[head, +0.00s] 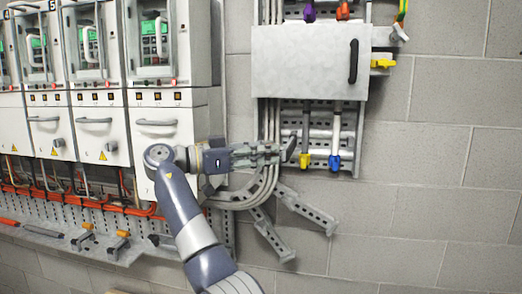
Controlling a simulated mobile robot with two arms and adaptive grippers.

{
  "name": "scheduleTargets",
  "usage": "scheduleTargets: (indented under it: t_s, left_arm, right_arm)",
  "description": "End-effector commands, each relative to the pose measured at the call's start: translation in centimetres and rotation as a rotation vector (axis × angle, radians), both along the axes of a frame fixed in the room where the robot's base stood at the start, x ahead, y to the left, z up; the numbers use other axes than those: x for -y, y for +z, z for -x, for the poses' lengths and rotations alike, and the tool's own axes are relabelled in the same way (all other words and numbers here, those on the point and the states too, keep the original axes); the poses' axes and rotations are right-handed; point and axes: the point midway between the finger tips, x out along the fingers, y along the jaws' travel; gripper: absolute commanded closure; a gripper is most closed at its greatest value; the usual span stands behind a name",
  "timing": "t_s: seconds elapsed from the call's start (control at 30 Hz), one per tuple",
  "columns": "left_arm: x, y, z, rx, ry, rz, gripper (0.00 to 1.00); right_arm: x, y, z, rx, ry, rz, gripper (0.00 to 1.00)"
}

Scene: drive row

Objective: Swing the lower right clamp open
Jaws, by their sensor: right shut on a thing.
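The lower right clamp (290,149) shows as a small dark grey lever at the left side of the cable ladder, below the grey box. It stands tilted and is partly hidden by my right gripper (280,150). My right gripper reaches in from the left and is shut on it. The fingers hide where they meet it, and the clamp's far part is too small to make out. My left gripper is not in view.
The grey box (305,62) with a black handle is just above my gripper. A yellow plug (304,160) and a blue plug (334,161) hang on cables to the right. Grey pipes (268,180) and slotted brackets (307,208) are close below. Drive cabinets (155,125) stand left.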

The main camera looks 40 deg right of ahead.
Motion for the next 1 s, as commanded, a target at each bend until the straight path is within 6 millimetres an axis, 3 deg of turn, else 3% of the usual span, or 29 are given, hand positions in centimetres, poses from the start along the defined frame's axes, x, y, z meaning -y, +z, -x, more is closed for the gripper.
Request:
scheduleTargets:
  t_s: [0.03, 0.47, 0.5, 0.57, 1.0]
  left_arm:
    - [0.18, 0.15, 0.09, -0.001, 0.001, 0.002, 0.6]
    - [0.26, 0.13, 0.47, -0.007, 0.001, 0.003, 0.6]
    - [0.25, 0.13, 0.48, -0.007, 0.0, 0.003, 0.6]
    - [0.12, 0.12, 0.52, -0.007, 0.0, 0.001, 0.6]
    - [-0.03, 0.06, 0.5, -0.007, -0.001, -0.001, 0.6]
  right_arm:
    - [0.55, 0.67, -0.19, 0.0, 0.005, 0.013, 1.0]
    - [0.58, 0.6, -0.13, 0.004, -0.003, 0.011, 1.0]
    - [0.58, 0.6, -0.13, 0.004, -0.003, 0.011, 0.72]
    - [0.58, 0.6, -0.12, 0.004, -0.003, 0.011, 0.59]
    - [0.38, 0.16, -0.24, -0.002, 0.0, 0.007, 0.59]
